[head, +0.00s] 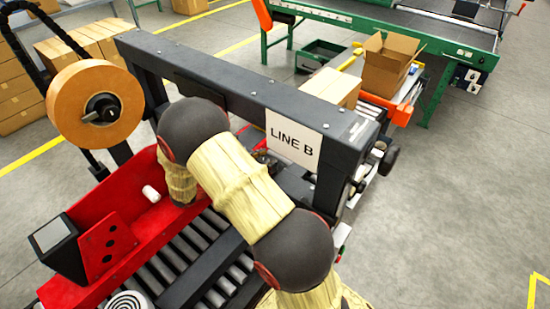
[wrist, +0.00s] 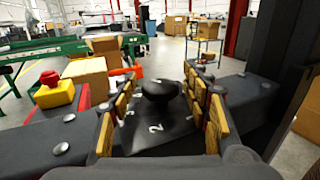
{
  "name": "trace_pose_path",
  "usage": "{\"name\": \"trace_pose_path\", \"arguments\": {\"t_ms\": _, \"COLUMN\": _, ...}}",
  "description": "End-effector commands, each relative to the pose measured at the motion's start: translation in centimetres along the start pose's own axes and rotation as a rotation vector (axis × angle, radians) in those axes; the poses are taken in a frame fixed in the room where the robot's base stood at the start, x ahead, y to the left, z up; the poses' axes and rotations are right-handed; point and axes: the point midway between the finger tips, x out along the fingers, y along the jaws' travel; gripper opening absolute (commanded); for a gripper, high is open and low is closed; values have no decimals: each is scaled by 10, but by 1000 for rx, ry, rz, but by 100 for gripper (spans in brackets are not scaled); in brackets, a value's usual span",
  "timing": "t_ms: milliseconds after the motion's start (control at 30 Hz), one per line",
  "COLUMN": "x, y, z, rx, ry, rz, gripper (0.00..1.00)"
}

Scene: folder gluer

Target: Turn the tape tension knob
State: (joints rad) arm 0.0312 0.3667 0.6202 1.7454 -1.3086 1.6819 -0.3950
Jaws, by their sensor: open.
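A round black knob (wrist: 158,92) stands on a dark dial plate (wrist: 165,135) with white numbers, of which a 2 and a 3 can be read in the wrist view. It appears to be the tape tension knob. My gripper (wrist: 160,77) is open, with one yellow-padded finger on each side of the knob. A gap shows between the knob and the pads, and I see no contact. Which way the knob is turned cannot be told. In the head view my arm covers the gripper and the knob.
A red emergency button on a yellow box (wrist: 54,90) is left of my gripper. The dark frame beam (head: 250,95) with the LINE B sign (head: 294,142) spans the machine. A tape roll (head: 80,100) stands left.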

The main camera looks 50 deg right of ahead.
Motion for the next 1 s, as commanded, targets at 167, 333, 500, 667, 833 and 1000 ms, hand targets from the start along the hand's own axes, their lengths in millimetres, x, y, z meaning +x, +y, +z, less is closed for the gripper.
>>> {"name": "trace_pose_path", "arguments": {"t_ms": 167, "x": 27, "y": 0, "z": -1, "rx": 1, "ry": 0, "rz": -1, "gripper": 48}}
{"name": "trace_pose_path", "arguments": {"t_ms": 333, "x": 40, "y": 0, "z": 0, "rx": 1, "ry": -1, "rz": 1, "gripper": 48}}
{"name": "trace_pose_path", "arguments": {"t_ms": 500, "x": 43, "y": 0, "z": 0, "rx": 0, "ry": -1, "rz": 2, "gripper": 48}}
{"name": "trace_pose_path", "arguments": {"t_ms": 667, "x": 42, "y": 0, "z": 0, "rx": 0, "ry": -1, "rz": 2, "gripper": 47}}
{"name": "trace_pose_path", "arguments": {"t_ms": 833, "x": 42, "y": 0, "z": 0, "rx": 0, "ry": -1, "rz": 2, "gripper": 37}}
{"name": "trace_pose_path", "arguments": {"t_ms": 1000, "x": 42, "y": 0, "z": 0, "rx": 0, "ry": -1, "rz": 2, "gripper": 27}}
